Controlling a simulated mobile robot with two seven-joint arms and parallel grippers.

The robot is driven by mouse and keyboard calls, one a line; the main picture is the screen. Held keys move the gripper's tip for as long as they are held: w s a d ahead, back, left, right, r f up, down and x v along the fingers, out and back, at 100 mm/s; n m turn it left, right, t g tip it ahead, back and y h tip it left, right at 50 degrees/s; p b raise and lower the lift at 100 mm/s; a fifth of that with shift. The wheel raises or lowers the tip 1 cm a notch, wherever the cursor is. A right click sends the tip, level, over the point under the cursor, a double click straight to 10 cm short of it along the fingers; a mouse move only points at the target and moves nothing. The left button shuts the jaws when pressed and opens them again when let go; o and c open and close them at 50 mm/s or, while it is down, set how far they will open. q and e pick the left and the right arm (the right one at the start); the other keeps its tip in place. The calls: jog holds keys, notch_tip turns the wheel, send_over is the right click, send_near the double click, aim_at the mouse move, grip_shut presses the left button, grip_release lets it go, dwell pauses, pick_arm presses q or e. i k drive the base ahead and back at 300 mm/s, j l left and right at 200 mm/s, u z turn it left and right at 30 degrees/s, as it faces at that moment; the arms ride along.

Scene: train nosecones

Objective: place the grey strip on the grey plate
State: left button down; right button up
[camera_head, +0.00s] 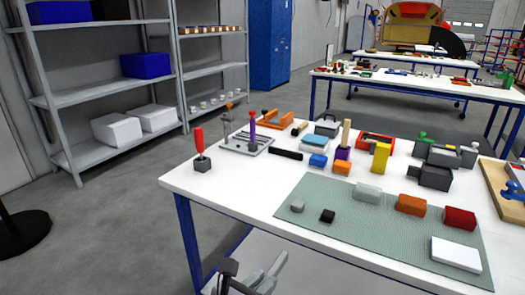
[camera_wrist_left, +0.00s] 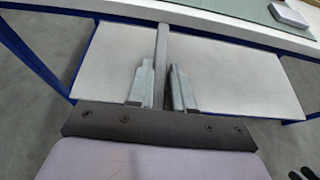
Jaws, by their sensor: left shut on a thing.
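My left gripper (camera_head: 264,278) is at the bottom edge of the head view, below and in front of the table's near edge. In the left wrist view its two metal fingers (camera_wrist_left: 162,88) are shut on a narrow grey strip (camera_wrist_left: 162,48). The strip points away from the gripper toward the table edge; its lower part is hidden between the fingers. My right gripper is not in view.
The plate carries a white block (camera_head: 456,253), an orange block (camera_head: 411,205), a red block (camera_head: 459,218) and small pieces. A grey tool stand (camera_head: 246,146) and several coloured blocks stand behind. The table's left front corner is clear. A lower shelf (camera_wrist_left: 228,75) lies under the tabletop.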

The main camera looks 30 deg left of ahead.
aim_at(279, 119)
jog(key=u, duration=2.15)
jog(key=i+j+u, duration=0.1)
jog(key=i+u, duration=0.75)
jog(key=i, duration=0.75)
jog(key=i+j+z, duration=0.1)
jog(key=i+z, duration=0.15)
jog(key=i, duration=0.75)
jog(key=i+z, duration=0.65)
jog(key=i, duration=0.15)
jog(key=i+z, duration=0.65)
jog(key=z, duration=0.2)
jog(key=i+z, duration=0.7)
jog(key=i, duration=0.05)
